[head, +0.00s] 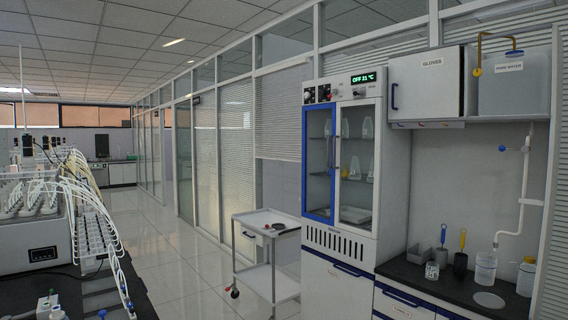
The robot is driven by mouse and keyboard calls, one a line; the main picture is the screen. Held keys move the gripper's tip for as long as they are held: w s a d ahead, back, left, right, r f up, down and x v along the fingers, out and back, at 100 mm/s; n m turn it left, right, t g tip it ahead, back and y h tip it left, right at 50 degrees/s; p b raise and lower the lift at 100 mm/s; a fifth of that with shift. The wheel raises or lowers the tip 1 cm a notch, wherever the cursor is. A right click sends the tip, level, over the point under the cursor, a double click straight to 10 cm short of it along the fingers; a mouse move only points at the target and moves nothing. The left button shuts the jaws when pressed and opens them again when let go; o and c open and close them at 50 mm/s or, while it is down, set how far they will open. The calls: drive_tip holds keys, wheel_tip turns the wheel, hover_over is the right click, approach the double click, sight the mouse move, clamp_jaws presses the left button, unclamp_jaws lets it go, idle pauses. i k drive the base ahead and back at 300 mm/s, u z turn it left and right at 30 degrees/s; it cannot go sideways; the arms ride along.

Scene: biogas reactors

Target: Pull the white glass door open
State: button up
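The tall white cabinet (345,250) stands right of the middle in the head view, with a lit green display reading "OFF 21 °C" at its top. The white glass door (376,150) is its right-hand door and looks closed. Flasks and other glassware show behind the glass. Beside it on the left is a blue-framed glass door (305,165), which also looks closed. My gripper is not in view, so I cannot see its position or state.
A white wheeled cart (262,221) stands left of the cabinet, with a dark and red item on top. A dark counter (455,288) with bottles and containers adjoins the cabinet's right. Lab equipment lines the left. The tiled floor (175,260) between is clear.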

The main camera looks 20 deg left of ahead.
sight(378, 101)
drive_tip(key=u, duration=0.35)
drive_tip(key=i, duration=0.8)
drive_tip(key=u, duration=0.4)
drive_tip(key=i, duration=2.05)
drive_tip(key=u, duration=0.4)
